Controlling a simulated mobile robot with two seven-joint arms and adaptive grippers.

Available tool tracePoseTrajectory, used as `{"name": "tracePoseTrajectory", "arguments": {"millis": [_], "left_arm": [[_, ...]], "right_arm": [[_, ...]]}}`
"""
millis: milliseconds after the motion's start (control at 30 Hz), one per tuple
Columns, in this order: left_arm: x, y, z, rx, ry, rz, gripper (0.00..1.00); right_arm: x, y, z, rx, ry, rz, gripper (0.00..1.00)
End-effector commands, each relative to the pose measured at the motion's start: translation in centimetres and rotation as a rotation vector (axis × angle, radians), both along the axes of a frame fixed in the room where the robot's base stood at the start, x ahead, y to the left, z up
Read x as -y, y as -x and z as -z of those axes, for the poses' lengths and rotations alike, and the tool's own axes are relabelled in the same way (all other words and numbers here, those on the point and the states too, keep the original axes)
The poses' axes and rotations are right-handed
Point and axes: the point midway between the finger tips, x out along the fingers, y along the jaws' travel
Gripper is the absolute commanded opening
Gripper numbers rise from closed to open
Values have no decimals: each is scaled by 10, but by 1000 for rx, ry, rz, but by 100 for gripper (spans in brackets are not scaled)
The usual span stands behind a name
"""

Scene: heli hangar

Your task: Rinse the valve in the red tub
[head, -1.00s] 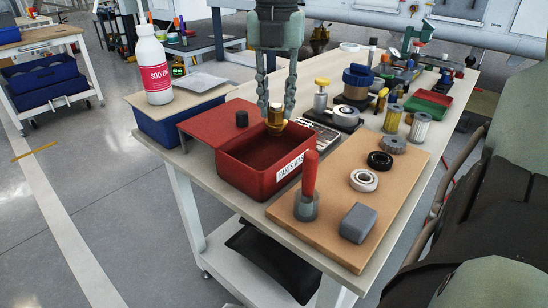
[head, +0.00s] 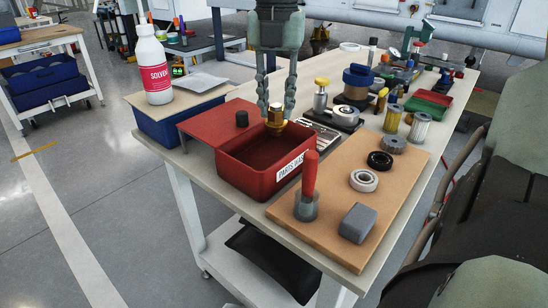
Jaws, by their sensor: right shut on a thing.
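The red tub (head: 232,178), labelled as a parts washer, stands open on the workbench, with its red lid (head: 208,130) folded out to the back left. My right gripper (head: 275,108) comes down from above, shut on the brass valve (head: 275,122). The valve hangs upright over the tub's back right rim area. Its lower end is near rim height, and I cannot tell whether it is inside the opening. The tub's inside looks dark red, and I cannot make out any liquid. My left gripper is not in view.
A solvent bottle (head: 153,68) stands on a blue bin's lid at the left. A tan board (head: 335,215) right of the tub holds a red-handled brush in a cup, a grey block (head: 358,223) and rings.

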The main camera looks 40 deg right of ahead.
Motion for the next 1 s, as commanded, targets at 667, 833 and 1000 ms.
{"name": "tracePoseTrajectory", "arguments": {"millis": [667, 833, 1000], "left_arm": [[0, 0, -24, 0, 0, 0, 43], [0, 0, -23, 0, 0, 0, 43], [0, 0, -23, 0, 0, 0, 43]], "right_arm": [[0, 0, -41, 1, 1, 0, 0], [0, 0, -40, 0, 0, 0, 0], [0, 0, -40, 0, 0, 0, 0]]}}
